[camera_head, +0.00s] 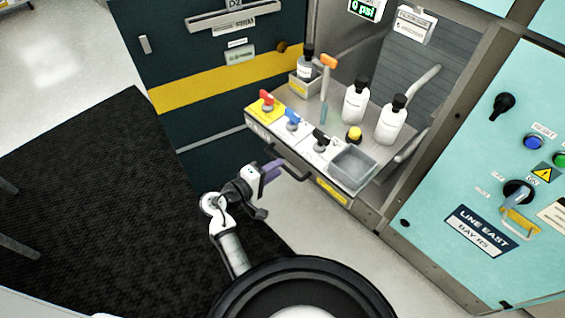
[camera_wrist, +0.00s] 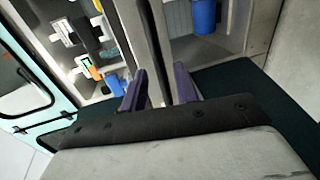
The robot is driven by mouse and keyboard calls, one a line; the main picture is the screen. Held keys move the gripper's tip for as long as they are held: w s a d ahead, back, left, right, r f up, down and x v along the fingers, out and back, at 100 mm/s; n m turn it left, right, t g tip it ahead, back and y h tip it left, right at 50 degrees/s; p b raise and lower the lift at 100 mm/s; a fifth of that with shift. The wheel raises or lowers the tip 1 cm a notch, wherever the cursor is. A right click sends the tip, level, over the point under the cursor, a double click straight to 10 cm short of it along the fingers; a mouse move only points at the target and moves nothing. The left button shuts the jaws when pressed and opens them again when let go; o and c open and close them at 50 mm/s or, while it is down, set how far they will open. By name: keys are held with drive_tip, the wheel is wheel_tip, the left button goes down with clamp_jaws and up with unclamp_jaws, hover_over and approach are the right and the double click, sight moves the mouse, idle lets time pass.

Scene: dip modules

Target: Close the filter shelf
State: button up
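The filter shelf (camera_head: 337,183) is a grey tray pulled out of the bay, with a dark bar handle (camera_head: 291,172) on its front. My gripper (camera_head: 273,170) is just in front of the shelf, by the left part of the handle. In the wrist view, the purple fingers of my gripper (camera_wrist: 158,92) stand apart. A dark upright bar (camera_wrist: 154,40) shows beyond the gap between them. I cannot tell whether the fingers touch the handle.
The shelf carries white bottles (camera_head: 355,101), an orange-topped tool (camera_head: 327,80), red, blue and black valves and an empty grey bin (camera_head: 353,167). A dark cabinet (camera_head: 220,90) stands left, a teal panel (camera_head: 490,160) right.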

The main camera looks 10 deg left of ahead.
drive_tip(key=shift+x, duration=1.8)
clamp_jaws()
